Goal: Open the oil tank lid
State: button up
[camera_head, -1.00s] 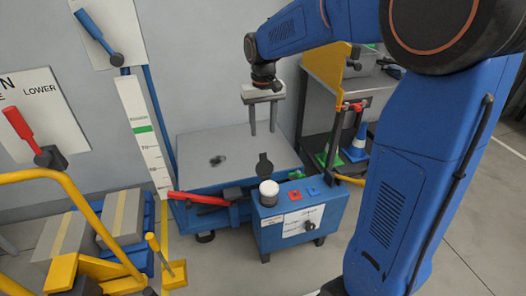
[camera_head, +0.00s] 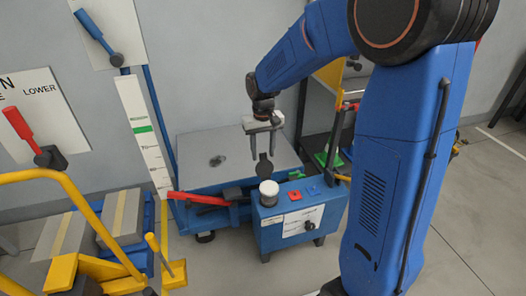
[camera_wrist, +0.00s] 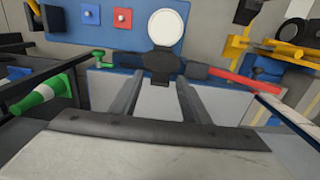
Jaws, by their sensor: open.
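The blue oil tank (camera_head: 283,237) stands on the floor, with a white round top (camera_head: 268,187) on its filler neck. A dark round flap (camera_head: 264,168), which looks like the lid, stands up behind the white top. In the wrist view the white top (camera_wrist: 166,27) is bright, with the dark flap (camera_wrist: 162,66) just on the near side of it. My gripper (camera_head: 262,155) is open and points down, its fingertips close above the flap in the head view. In the wrist view my fingers (camera_wrist: 159,84) straddle the flap's line with nothing between them; contact cannot be told.
Red (camera_head: 295,195) and blue (camera_head: 313,190) buttons sit on the tank top. A flat grey platform (camera_head: 195,160) lies behind.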

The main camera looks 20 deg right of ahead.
jog(key=shift+c, duration=0.7)
grip_shut()
jog(key=shift+s+r+t, duration=0.2)
jog(key=shift+s+t, duration=0.5)
jog(key=shift+s, duration=0.7)
jog(key=shift+o, duration=0.7)
grip_release()
jog(key=shift+r, duration=0.1)
notch_tip(320, 180, up, 17)
jog(key=s, duration=0.2)
